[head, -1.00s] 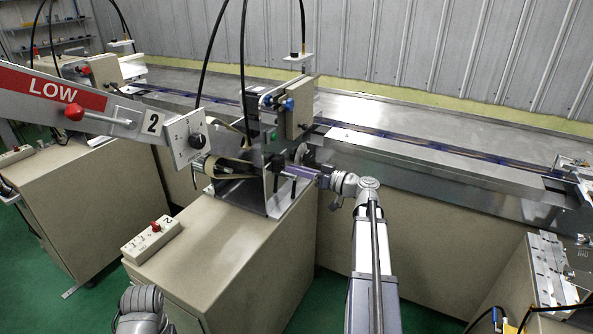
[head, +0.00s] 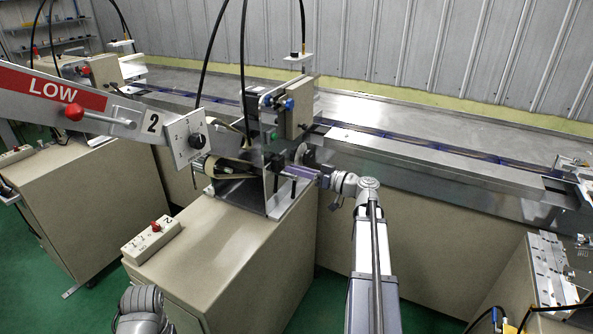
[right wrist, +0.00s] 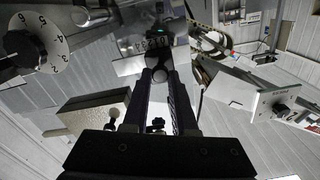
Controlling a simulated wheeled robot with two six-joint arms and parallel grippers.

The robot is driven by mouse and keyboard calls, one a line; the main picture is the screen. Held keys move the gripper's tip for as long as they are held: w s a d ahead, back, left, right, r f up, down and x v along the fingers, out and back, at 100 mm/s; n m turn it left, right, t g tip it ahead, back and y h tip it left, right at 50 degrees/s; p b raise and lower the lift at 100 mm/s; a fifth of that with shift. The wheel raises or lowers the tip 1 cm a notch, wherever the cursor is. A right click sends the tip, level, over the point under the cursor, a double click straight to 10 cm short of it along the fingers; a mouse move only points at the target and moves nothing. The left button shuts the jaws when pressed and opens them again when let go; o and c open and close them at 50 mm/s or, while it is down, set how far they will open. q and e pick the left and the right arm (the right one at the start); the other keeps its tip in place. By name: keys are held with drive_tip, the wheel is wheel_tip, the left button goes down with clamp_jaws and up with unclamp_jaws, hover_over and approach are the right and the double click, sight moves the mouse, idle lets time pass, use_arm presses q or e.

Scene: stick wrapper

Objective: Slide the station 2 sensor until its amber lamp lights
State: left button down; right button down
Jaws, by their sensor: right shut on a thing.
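In the right wrist view, my right gripper (right wrist: 162,75) is shut on a small dark sensor body (right wrist: 159,44). A green light (right wrist: 160,29) shows on the sensor. I see no lit amber lamp. My left gripper is out of view; only a piece of that arm shows at the bottom of the head view.
A beige cabinet (head: 230,250) carries the station, with a small switch box (head: 151,241) at its left. A long steel conveyor (head: 430,165) runs behind. A numbered dial (right wrist: 33,45) and a beige block (right wrist: 95,112) sit close to the gripper. A metal fixture stands at far right.

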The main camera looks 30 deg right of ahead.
drive_tip(key=shift+s+a, duration=0.4)
drive_tip(key=shift+a, duration=0.25)
drive_tip(key=c, duration=0.7)
unclamp_jaws()
drive_tip(key=v, duration=0.7)
drive_tip(key=shift+s+d, duration=0.2)
drive_tip(key=shift+s, duration=0.1)
